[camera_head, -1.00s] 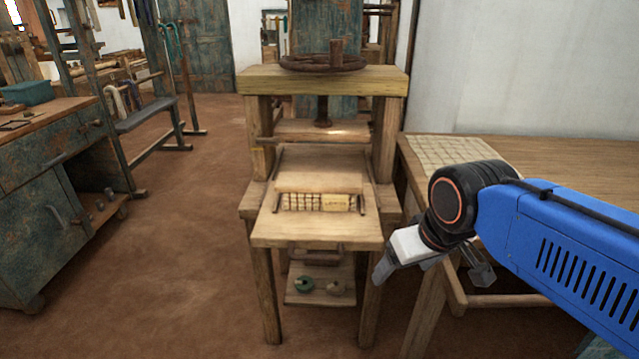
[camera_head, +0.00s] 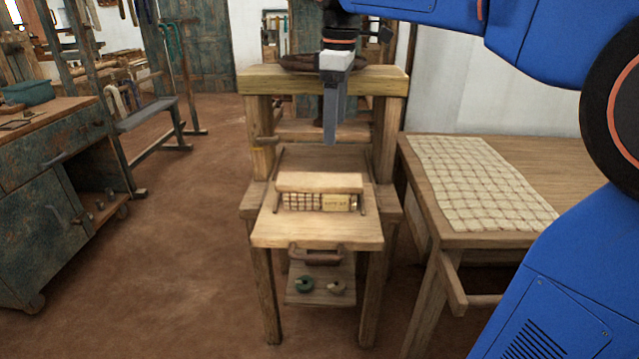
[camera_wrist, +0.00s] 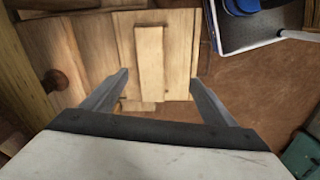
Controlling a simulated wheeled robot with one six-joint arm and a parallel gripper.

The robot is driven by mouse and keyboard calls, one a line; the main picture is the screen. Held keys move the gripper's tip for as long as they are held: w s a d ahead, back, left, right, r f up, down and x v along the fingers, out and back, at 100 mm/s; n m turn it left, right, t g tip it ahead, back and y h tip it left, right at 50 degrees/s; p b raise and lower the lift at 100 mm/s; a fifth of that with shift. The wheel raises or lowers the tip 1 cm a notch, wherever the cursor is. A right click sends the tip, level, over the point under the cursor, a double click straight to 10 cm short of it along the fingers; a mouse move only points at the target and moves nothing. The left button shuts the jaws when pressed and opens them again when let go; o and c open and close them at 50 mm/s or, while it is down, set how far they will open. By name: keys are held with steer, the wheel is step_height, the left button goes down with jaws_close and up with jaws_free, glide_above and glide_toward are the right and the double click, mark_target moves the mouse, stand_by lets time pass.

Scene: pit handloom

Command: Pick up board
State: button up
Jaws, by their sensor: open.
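The board (camera_head: 318,182) is a pale, narrow wooden plank lying flat across the wooden press bed, above a grid-patterned strip of type. In the wrist view, the board (camera_wrist: 150,62) runs lengthwise away from me, between the lines of my two fingers. My gripper (camera_head: 330,142) points down above the back of the press bed, higher than the board and apart from it. Its jaws are open and empty; the wrist view shows the spread fingertips (camera_wrist: 160,76).
The wooden press frame (camera_head: 325,80) has a thick top beam and two posts close around my gripper. A side table (camera_head: 590,175) with a gridded sheet (camera_head: 478,180) stands right. A green cabinet stands left, with open floor between.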

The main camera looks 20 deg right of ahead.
steer(key=r+n, duration=0.2)
glide_above(319, 179)
steer(key=shift+g, duration=0.3)
steer(key=f, duration=1.2)
steer(key=shift+s+d+f, duration=0.1)
steer(key=shift+s+f, duration=0.05)
steer(key=shift+s, duration=0.15)
steer(key=shift+w+f, duration=0.15)
steer(key=shift+f, duration=1.15)
steer(key=shift+w+f, duration=0.1)
steer(key=shift+f, duration=1.15)
steer(key=shift+c, duration=0.6)
steer(key=c, duration=1.2)
steer(key=shift+o, duration=0.2)
step_height(319, 179, up, 10)
